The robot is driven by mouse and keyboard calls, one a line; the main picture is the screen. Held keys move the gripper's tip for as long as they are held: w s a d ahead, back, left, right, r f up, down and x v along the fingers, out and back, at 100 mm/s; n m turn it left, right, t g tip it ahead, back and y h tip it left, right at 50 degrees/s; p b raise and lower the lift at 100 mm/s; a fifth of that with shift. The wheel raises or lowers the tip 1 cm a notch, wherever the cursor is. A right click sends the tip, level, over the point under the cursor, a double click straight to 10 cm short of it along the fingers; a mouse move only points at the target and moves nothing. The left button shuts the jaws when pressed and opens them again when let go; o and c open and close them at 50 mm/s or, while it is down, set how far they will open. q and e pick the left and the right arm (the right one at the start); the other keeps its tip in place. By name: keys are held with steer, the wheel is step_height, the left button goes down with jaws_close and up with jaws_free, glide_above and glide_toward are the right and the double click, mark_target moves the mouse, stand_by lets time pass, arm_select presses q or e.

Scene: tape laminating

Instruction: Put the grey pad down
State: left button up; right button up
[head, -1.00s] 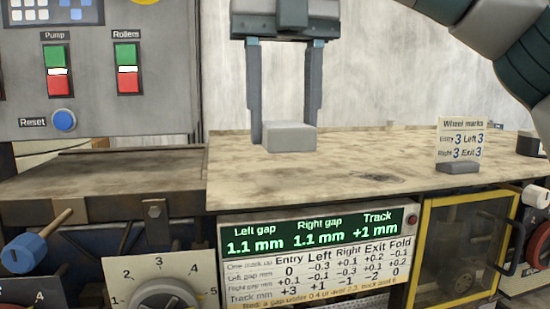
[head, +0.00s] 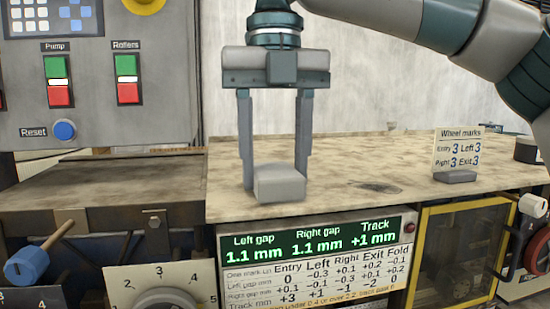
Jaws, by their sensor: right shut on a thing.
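The grey pad (head: 279,185) is a small block low over the worn, pale bench top (head: 340,170), near its front edge and above the display. I cannot tell whether its underside touches the bench. My right gripper (head: 273,178) points straight down, with one finger on each side of the pad, and is shut on it. My left gripper is not in view.
A "Wheel marks" card (head: 458,150) stands on a small grey base at the right of the bench. A dark round object (head: 526,149) is at the far right. The display (head: 318,243) reads 1.1 mm, 1.1 mm, +1 mm. The bench between pad and card is clear.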

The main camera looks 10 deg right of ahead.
mark_target(273, 170)
steer(key=shift+f, duration=0.15)
steer(key=o, duration=0.9)
steer(key=shift+o, duration=0.2)
steer(key=shift+r, duration=0.6)
step_height(273, 170, up, 5)
steer(key=shift+a+f+b, duration=0.1)
steer(key=shift+b, duration=0.35)
step_height(273, 170, up, 6)
steer(key=p, duration=0.2)
